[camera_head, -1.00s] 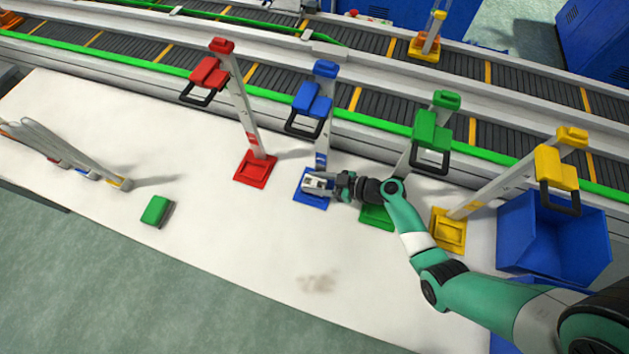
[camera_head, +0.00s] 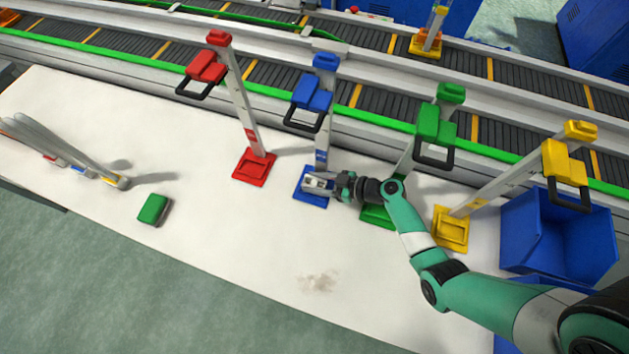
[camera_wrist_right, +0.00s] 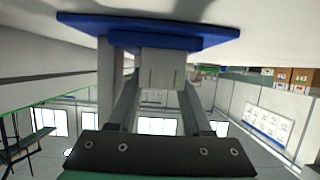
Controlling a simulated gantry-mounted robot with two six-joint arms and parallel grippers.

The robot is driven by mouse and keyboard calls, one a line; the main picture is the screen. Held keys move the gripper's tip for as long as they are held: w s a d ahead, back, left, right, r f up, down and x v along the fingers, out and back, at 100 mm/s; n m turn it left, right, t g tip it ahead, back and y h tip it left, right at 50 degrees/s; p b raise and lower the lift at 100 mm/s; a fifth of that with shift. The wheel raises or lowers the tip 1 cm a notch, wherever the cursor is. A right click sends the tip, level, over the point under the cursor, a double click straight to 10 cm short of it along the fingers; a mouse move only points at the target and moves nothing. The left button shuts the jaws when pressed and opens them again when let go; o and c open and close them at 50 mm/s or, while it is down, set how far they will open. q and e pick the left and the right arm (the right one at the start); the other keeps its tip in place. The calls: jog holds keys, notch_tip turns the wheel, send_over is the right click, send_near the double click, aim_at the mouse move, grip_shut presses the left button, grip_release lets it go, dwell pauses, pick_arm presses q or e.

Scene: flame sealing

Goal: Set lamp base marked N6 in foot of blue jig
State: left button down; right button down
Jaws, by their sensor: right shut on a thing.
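The blue jig (camera_head: 322,138) stands upright on its blue foot (camera_head: 309,201), near the table's back edge. My right gripper (camera_head: 317,184) is low over the foot, in front of the post. In the right wrist view, a pale grey block (camera_wrist_right: 163,68), which looks like the lamp base, is between the fingers of my right gripper (camera_wrist_right: 160,88). The gripper is shut on it. The block's end meets the blue foot (camera_wrist_right: 205,40) or is very close to it; I cannot tell whether it is seated. No N6 mark can be read. My left gripper is not in view.
A red jig (camera_head: 240,110) stands to the left, a green jig (camera_head: 432,130) and a yellow jig (camera_head: 520,180) to the right. A small green block (camera_head: 152,208) and several lamp tubes (camera_head: 75,157) are at the left. Blue bins (camera_head: 560,235) stand at the right.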

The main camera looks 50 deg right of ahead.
jog(key=shift+c, duration=1.3)
grip_release()
jog(key=shift+r+p, duration=0.45)
notch_tip(320, 180, up, 3)
jog(key=p, duration=0.3)
jog(key=shift+a, duration=0.1)
jog(key=s+a+r+p, duration=0.7)
jog(key=s+r+p, duration=0.2)
jog(key=s, duration=0.3)
jog(key=shift+a, duration=0.15)
